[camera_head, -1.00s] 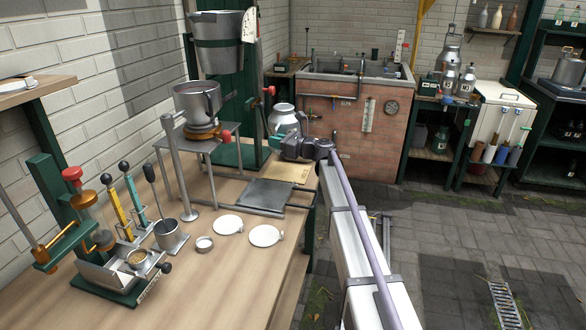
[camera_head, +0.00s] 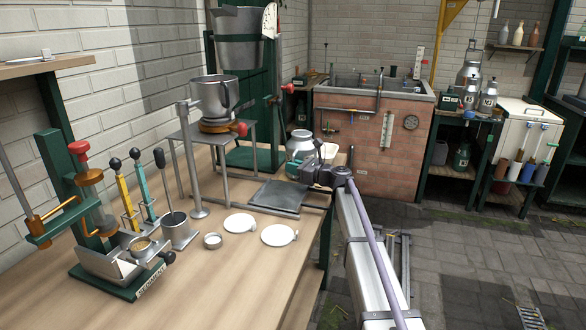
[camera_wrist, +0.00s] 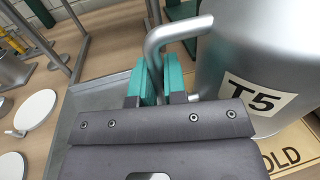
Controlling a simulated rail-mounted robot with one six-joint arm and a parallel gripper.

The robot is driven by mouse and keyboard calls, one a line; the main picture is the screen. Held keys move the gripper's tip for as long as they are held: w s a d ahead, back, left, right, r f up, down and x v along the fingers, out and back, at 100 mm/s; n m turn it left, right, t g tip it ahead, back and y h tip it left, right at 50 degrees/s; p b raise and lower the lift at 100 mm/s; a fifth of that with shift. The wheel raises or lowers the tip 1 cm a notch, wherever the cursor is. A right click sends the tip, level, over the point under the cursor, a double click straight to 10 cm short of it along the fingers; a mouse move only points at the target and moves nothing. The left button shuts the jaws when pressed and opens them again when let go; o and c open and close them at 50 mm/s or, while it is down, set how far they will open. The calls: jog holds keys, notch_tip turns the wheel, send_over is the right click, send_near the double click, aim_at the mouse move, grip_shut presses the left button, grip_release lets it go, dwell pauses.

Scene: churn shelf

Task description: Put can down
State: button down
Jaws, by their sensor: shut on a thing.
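The can is a silver metal can labelled T5. In the head view the can (camera_head: 299,140) is upright at the far right end of the wooden bench, just behind my gripper. In the wrist view the can (camera_wrist: 250,50) fills the upper right, and its bent grey handle (camera_wrist: 160,38) runs between the teal fingers. My gripper (camera_wrist: 158,85) is shut on this handle; it also shows in the head view (camera_head: 296,165). The can's base is over or on a tan card (camera_wrist: 292,155) with the letters OLD showing. I cannot tell whether it touches.
A dark square plate (camera_head: 278,196) lies in front of the can. A stand with a pot (camera_head: 214,97) is to the left. A brick sink unit (camera_head: 370,150) stands behind.

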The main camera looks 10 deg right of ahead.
jog(key=shift+r, duration=0.15)
jog(key=c, duration=1.2)
grip_release()
jog(key=shift+o, duration=0.2)
